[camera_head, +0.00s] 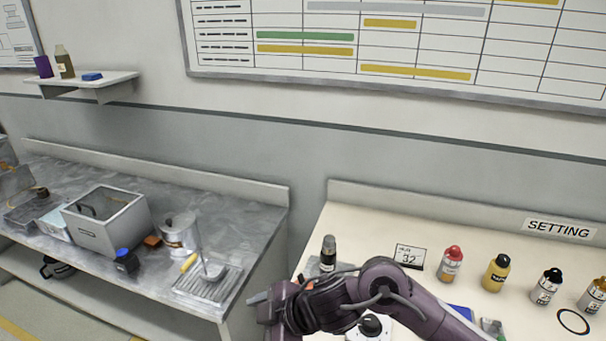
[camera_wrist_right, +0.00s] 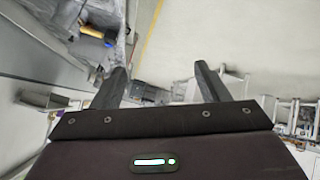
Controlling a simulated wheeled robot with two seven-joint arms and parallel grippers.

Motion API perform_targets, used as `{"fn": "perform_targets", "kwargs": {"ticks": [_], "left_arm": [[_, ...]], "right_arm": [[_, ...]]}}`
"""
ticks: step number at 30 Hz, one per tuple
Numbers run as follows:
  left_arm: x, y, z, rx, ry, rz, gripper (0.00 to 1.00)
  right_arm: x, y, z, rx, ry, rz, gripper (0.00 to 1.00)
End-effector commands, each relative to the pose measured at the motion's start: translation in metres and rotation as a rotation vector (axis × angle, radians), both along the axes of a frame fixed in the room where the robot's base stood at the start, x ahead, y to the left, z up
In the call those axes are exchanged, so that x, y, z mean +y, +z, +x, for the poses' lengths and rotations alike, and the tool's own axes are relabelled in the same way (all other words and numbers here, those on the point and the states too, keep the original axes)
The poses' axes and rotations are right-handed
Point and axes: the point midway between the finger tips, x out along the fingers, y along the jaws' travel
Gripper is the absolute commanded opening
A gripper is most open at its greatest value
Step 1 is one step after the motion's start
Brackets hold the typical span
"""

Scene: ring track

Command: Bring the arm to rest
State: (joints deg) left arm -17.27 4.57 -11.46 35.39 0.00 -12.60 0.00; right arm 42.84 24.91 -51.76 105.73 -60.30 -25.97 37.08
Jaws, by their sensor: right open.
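My right arm (camera_head: 385,292) reaches in from the lower right of the head view, purple-brown with dark cables. Its gripper (camera_head: 258,302) points left, over the gap between the cream table and the grey bench. In the right wrist view the two dark fingers of this gripper (camera_wrist_right: 161,85) stand apart with nothing between them. Floor and blurred equipment show beyond the fingers. My left gripper is in neither view.
The cream table (camera_head: 350,215) holds several bottles, a small card (camera_head: 410,256) and a black ring (camera_head: 573,321). The grey bench (camera_head: 236,208) at left carries a metal box (camera_head: 95,235), a pot (camera_head: 178,236) and a ridged tray (camera_head: 207,290). A small shelf (camera_head: 105,78) hangs above.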

Motion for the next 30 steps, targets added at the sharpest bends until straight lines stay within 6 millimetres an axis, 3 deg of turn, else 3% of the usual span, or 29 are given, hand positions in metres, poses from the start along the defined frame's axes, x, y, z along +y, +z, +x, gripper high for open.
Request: {"fn": "perform_targets", "kwargs": {"ticks": [3, 7, 12, 18, 24, 30], "left_arm": [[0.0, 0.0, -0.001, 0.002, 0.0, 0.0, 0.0], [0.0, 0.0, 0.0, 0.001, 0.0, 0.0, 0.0], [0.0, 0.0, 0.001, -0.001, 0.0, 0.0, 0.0], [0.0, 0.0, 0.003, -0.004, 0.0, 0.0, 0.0], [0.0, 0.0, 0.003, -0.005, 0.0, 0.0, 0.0], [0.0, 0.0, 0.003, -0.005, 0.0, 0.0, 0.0]], "right_arm": [[0.013, 0.014, -0.004, -0.038, -0.147, 0.127, 0.68], [-0.008, 0.025, 0.004, -0.043, -0.378, 0.201, 0.68], [-0.078, 0.011, 0.005, 0.049, -0.736, 0.189, 0.68], [-0.17, -0.029, -0.029, 0.233, -1.076, 0.069, 0.68], [-0.228, -0.057, -0.074, 0.391, -1.266, -0.044, 0.68], [-0.267, -0.074, -0.119, 0.526, -1.393, -0.137, 0.68]]}}
